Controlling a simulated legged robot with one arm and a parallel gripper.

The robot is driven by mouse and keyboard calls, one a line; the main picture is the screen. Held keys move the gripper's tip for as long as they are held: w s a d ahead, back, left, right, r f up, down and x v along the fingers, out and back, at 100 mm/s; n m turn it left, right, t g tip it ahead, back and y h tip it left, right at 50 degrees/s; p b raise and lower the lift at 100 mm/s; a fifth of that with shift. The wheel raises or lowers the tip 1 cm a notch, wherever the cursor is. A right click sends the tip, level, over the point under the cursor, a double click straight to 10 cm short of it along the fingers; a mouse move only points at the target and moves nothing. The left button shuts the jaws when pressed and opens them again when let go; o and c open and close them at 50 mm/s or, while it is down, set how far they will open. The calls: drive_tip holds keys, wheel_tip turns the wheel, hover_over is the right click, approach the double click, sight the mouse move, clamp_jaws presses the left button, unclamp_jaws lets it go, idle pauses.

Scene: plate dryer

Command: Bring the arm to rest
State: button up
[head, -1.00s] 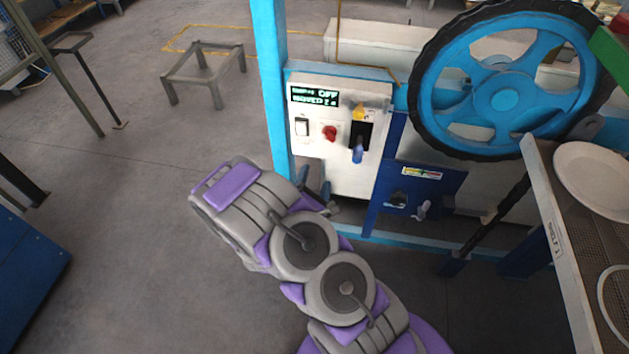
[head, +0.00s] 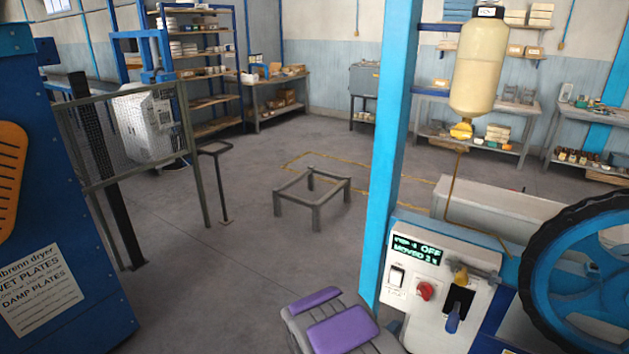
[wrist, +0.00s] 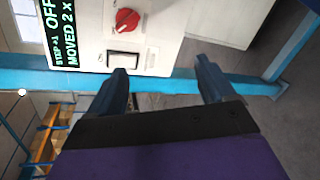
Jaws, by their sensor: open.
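In the wrist view my gripper (wrist: 162,88) is open and empty, its two dark blue fingers spread apart. The white control panel (wrist: 150,35) lies beyond the fingers, with a red knob (wrist: 127,20) and a white rocker switch (wrist: 123,59). In the head view the control panel (head: 440,290) shows a green display (head: 417,249) reading OFF and a blue-handled lever (head: 454,315). My grey and purple arm is at the bottom edge, left of the panel. My gripper's fingers are hidden in the head view.
A blue post (head: 393,150) rises beside the panel. A large blue wheel (head: 585,270) stands at right. A low grey frame (head: 313,205) is on the floor behind. A blue dryer cabinet (head: 75,240) stands at left.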

drive_tip(key=s+a+r+m+g+y, duration=0.7)
drive_tip(key=s+a+r+m+y, duration=0.3)
drive_tip(key=a, duration=0.3)
drive_tip(key=s+d+r+m+g, duration=0.1)
drive_tip(key=s+r, duration=0.3)
drive_tip(key=s, duration=0.5)
drive_tip(key=s+d+r+m+g, duration=0.2)
drive_tip(key=s+r+g, duration=0.1)
drive_tip(key=s, duration=0.6)
drive_tip(key=s+d+r+m+g, duration=0.1)
drive_tip(key=s+r+m+g, duration=0.1)
drive_tip(key=s+r, duration=0.3)
drive_tip(key=s, duration=0.3)
drive_tip(key=shift+s+d+r+m+g+h, duration=0.2)
drive_tip(key=shift+s+m+g+h, duration=0.1)
drive_tip(key=shift+s+h, duration=0.1)
